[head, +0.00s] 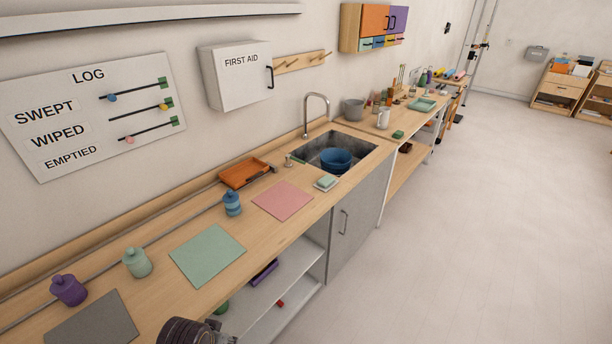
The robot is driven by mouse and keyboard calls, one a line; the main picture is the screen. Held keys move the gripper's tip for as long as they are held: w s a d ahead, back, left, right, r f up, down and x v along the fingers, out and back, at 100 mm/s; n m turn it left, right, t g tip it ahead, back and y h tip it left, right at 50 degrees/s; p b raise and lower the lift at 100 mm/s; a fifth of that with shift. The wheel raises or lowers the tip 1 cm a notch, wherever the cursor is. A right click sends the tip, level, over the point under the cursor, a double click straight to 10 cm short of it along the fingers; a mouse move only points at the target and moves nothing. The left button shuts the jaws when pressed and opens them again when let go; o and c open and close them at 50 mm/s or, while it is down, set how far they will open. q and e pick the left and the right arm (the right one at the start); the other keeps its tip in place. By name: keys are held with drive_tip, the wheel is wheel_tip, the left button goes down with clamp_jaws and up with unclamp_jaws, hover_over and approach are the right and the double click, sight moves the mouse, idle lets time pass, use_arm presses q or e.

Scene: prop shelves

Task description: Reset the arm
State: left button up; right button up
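A dark, ribbed part of one of my arms (184,331) shows at the bottom edge of the head view, in front of the counter. Small grey parts lie just to its right, cut off by the frame edge. I cannot tell which arm it is. No fingertips of either gripper show, and nothing is seen held.
The wooden counter (160,219) carries purple, green and blue jars, coloured mats, an orange tray (244,173) and a sink with a blue bowl (336,160). An open shelf (268,297) lies below. The floor at right (480,230) is clear.

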use_arm(q)
drive_tip(key=s+a+f+g+b, duration=0.1)
drive_tip(key=s+f+b, duration=0.1)
drive_tip(key=f, duration=1.5)
drive_tip(key=s+a+f+b, duration=0.1)
drive_tip(key=s+f+b, duration=0.15)
drive_tip(key=f, duration=1.45)
drive_tip(key=s+a+f+b, duration=0.2)
drive_tip(key=s+f, duration=0.8)
drive_tip(key=f, duration=0.1)
drive_tip(key=s+a+f+g+b, duration=0.1)
drive_tip(key=s+a+f+b, duration=0.1)
drive_tip(key=s+f, duration=0.8)
drive_tip(key=shift+s+a+f+m+y+b, duration=0.2)
drive_tip(key=shift+a+f+m+y+b, duration=0.1)
drive_tip(key=shift+a+f, duration=0.5)
use_arm(e)
drive_tip(key=w+d+f, duration=0.1)
drive_tip(key=d+f, duration=0.3)
drive_tip(key=f, duration=0.5)
drive_tip(key=shift+w+d, duration=0.2)
drive_tip(key=shift+w, duration=0.1)
drive_tip(key=shift+a, duration=0.1)
